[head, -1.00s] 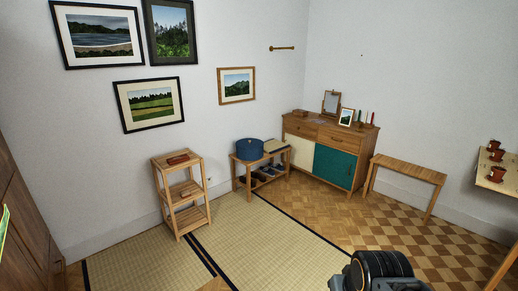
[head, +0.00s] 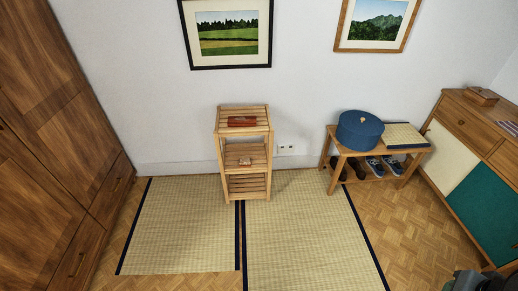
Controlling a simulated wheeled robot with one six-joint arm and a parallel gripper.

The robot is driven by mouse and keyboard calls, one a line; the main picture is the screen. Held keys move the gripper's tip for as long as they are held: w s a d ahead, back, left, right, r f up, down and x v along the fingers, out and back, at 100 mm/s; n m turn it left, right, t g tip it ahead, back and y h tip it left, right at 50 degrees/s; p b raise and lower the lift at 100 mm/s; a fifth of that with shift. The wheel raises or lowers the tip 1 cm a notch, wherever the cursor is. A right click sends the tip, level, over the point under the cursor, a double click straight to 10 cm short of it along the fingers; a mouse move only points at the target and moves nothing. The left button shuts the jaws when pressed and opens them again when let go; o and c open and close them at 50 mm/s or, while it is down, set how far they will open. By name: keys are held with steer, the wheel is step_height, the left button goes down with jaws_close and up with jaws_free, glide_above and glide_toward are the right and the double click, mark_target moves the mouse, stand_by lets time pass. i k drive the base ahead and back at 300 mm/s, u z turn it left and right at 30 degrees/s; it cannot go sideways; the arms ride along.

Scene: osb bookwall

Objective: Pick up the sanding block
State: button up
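A small wooden shelf rack (head: 268,150) stands against the wall. A reddish-brown, flat, block-like thing (head: 242,121) lies on its top. A smaller pale brown thing (head: 245,161) lies on the middle shelf. Either may be the sanding block; they are too small to tell which. My gripper is not in view; only a dark part of my arm shows at the bottom right corner, far from the rack.
Tatami mats (head: 185,225) cover the floor before the rack, and this floor is clear. A low bench (head: 345,150) with a blue round box (head: 359,130) and shoes stands right of it. A wooden wardrobe (head: 75,130) is at left, a sideboard (head: 470,150) at right.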

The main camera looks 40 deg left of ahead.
mark_target(246, 162)
steer(key=u, duration=0.4)
steer(key=i, duration=1.15)
steer(key=u, duration=1.85)
steer(key=i, duration=1.05)
steer(key=u, duration=0.85)
steer(key=i, duration=0.5)
steer(key=z, duration=0.05)
